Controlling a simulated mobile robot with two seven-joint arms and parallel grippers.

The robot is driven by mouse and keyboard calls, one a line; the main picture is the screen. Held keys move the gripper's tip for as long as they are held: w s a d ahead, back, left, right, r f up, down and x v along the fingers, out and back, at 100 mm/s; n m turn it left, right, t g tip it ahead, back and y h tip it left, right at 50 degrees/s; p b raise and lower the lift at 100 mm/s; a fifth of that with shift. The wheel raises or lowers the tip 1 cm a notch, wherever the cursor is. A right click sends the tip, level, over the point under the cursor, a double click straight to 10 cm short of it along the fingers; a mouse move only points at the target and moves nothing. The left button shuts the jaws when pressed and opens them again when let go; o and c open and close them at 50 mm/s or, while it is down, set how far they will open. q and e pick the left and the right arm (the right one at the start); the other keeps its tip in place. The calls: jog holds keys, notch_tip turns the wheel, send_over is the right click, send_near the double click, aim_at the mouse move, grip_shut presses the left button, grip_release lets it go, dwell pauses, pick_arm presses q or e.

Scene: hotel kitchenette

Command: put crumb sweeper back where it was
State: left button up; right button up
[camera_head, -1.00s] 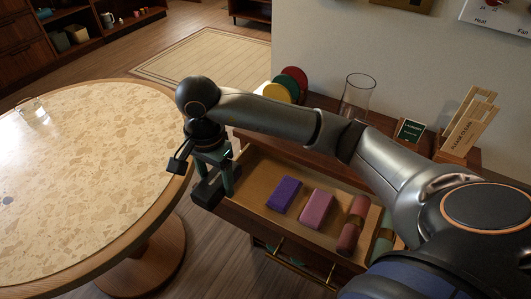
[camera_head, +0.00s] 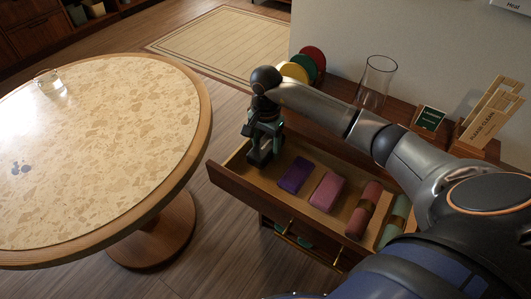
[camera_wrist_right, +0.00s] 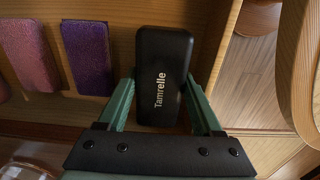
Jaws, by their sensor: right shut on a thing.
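The crumb sweeper is a black rounded block (camera_wrist_right: 162,60) with "Tamrelle" printed on it. My right gripper (camera_wrist_right: 158,92) is shut on it, with a green finger on each side. In the head view the black sweeper (camera_head: 259,158) is held at the left end of the open wooden drawer (camera_head: 235,192), left of the purple sponge (camera_head: 295,175). Whether it touches the drawer floor I cannot tell. My left gripper is not in view.
The drawer also holds a pink sponge (camera_head: 327,191), a red roll (camera_head: 363,208) and a green roll (camera_head: 394,220). A round table (camera_head: 110,150) stands left of it. A glass vase (camera_head: 376,82) and a small green sign (camera_head: 430,118) stand on the cabinet top.

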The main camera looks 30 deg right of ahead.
aim_at(265, 145)
jog(key=shift+f, duration=1.3)
jog(key=shift+f, duration=0.2)
jog(key=o, duration=1.3)
jog(key=shift+r, duration=0.1)
notch_tip(265, 145, up, 12)
jog(key=shift+r, duration=0.1)
